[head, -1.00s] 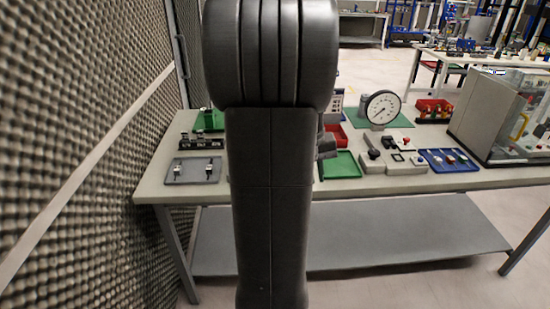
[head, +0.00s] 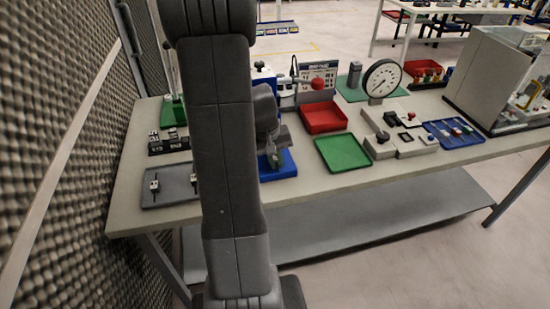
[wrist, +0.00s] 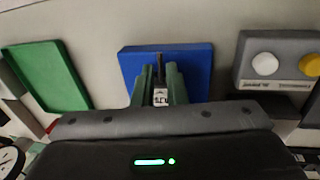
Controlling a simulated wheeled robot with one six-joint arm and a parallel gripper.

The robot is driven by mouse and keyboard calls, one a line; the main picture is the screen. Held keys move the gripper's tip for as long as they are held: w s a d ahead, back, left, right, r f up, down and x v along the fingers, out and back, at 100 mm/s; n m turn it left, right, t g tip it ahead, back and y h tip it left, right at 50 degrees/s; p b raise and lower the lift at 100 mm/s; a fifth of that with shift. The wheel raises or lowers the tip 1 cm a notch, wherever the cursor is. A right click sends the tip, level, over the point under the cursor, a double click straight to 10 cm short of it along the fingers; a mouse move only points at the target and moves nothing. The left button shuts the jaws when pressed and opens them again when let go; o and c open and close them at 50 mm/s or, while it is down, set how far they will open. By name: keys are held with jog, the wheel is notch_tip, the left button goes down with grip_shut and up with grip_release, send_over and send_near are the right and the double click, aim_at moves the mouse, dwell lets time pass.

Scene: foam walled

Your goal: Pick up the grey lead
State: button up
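My gripper (wrist: 160,78) reaches over a blue tray (wrist: 201,68) in the wrist view, its two dark green fingers apart. Between them is a slim dark grey piece with a white printed tag (wrist: 160,97), which may be the grey lead; most of it is hidden by the fingers and gripper body. I cannot tell whether the fingers touch it. In the head view, my gripper (head: 272,150) points down at the blue tray (head: 287,167), beside my arm, which hides part of the bench there.
A green tray (head: 342,152) and a red bin (head: 323,117) stand right of the blue tray. A grey tray (head: 168,186) with small parts lies to the left. A round gauge (head: 382,78) stands behind. In the wrist view, a grey button box (wrist: 281,62) sits right of the blue tray.

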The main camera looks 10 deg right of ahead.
jog(key=shift+d+f, duration=0.15)
jog(key=shift+f, duration=0.45)
grip_shut()
jog(key=shift+r, duration=0.15)
jog(key=shift+r, duration=0.6)
notch_tip(320, 180, up, 2)
jog(key=shift+s+r+b, duration=0.1)
jog(key=shift+b, duration=0.25)
jog(key=s+b, duration=0.3)
jog(key=s, duration=1.4)
jog(key=shift+s+d, duration=0.25)
jog(key=shift+s, duration=0.15)
